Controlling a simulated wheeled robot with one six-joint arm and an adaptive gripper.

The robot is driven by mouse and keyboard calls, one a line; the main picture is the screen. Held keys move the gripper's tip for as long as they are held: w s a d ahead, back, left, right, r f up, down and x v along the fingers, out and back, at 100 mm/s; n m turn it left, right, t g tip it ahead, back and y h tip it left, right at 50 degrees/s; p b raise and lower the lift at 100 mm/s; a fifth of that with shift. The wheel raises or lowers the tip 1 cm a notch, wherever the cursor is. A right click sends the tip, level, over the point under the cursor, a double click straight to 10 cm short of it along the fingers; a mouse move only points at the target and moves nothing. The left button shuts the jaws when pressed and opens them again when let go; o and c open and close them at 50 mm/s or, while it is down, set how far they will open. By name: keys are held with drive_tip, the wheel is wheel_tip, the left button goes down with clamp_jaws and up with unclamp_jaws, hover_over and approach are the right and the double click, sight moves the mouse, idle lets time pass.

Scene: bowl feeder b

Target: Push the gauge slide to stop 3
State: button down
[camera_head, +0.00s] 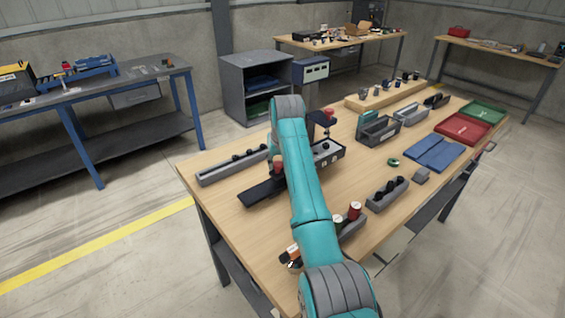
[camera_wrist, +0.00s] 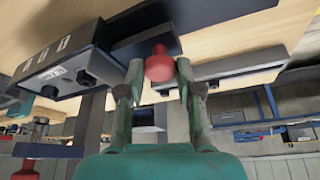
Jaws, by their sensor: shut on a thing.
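The gauge, a grey housing with dark knobs and number tags, shows right of my arm in the head view (camera_head: 328,153). In the wrist view its labelled face (camera_wrist: 58,68) is at upper left. A dark flat bar (camera_head: 262,192) sticks out left of my arm. The red knob (camera_wrist: 159,66) sits between the fingers of my gripper (camera_wrist: 160,72), which is shut on it beside the dark bar. The knob also shows at the left edge of my arm in the head view (camera_head: 277,166). My arm hides part of the gauge, so I cannot tell the slide's stop.
A long grey rail (camera_head: 232,166) lies behind the bar. Bare wood lies in front of the bar.

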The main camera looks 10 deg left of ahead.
drive_tip(key=shift+s+a, duration=0.1)
drive_tip(key=shift+s, duration=0.05)
drive_tip(key=c, duration=0.8)
unclamp_jaws()
drive_tip(key=v, duration=1.2)
